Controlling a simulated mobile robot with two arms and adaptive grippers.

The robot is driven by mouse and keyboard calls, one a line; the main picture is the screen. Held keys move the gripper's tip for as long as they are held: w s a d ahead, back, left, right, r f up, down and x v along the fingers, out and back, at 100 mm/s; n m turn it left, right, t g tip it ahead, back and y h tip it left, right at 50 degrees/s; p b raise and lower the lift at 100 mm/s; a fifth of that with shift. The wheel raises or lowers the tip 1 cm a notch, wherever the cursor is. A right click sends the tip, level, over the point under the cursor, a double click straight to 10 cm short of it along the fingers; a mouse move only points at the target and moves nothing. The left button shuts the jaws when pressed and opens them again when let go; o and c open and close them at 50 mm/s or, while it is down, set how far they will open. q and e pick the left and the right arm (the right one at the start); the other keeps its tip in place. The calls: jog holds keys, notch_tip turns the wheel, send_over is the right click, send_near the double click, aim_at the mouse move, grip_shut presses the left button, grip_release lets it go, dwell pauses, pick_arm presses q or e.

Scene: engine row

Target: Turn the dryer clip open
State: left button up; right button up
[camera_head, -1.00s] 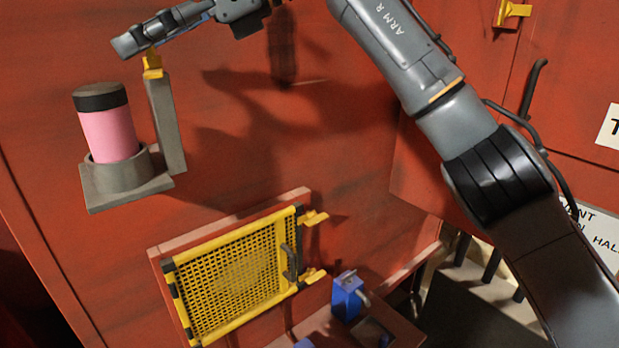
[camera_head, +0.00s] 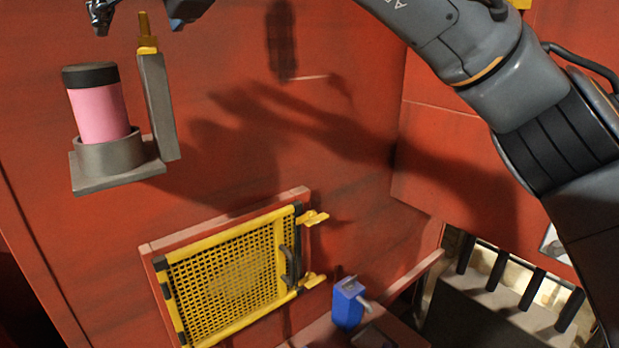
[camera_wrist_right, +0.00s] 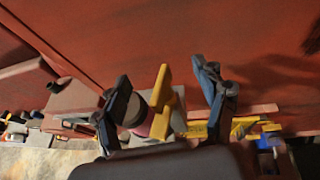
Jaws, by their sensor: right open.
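The dryer is a pink canister with a black cap (camera_head: 97,105), upright in a grey cup bracket (camera_head: 118,172) on the red wall. A grey post (camera_head: 158,105) rises beside it. The yellow dryer clip (camera_head: 147,42) sits on the post's top, its narrow handle pointing up along the post. My right gripper (camera_head: 101,24) is at the top edge, up and left of the clip, partly cut off. In the right wrist view the clip (camera_wrist_right: 161,90) appears between the open fingers, with part of the canister behind it. I see no contact. My left gripper is not in view.
Below right is a yellow mesh panel (camera_head: 225,275) with yellow latches (camera_head: 312,217) at its right edge. A blue block (camera_head: 347,302) stands on a ledge beside it. My right arm spans the upper right. The red wall between the bracket and panel is clear.

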jog(key=shift+s+r+m+t+h, duration=0.1)
jog(key=shift+r+m+t+h, duration=0.05)
jog(key=shift+m+t+h, duration=0.45)
jog(key=b+v, duration=0.2)
jog(key=shift+s+d, duration=0.1)
jog(key=shift+s, duration=0.25)
jog(key=b+v, duration=0.4)
jog(key=v, duration=0.6)
jog(key=s+a+f+n+g+y, duration=0.2)
jog(key=a+f+n+g+y, duration=0.2)
jog(key=a+f+g+y, duration=0.7)
jog(key=w+d+f+m+t+y, duration=0.3)
jog(key=w+d+m+t+y, duration=0.5)
jog(key=w+d+m, duration=0.55)
jog(key=w+d+f+m+t+h, duration=0.4)
jog(key=f+m+t+h, duration=0.3)
jog(key=m, duration=0.3)
jog(key=w+d+f+m+t+h, duration=0.4)
jog(key=d+f+m+t+h, duration=0.2)
jog(key=f+m+h, duration=0.3)
jog(key=shift+w+d+m+t+h, duration=0.2)
jog(key=shift+w+m+t+h, duration=0.15)
jog(key=shift+m+t, duration=0.6)
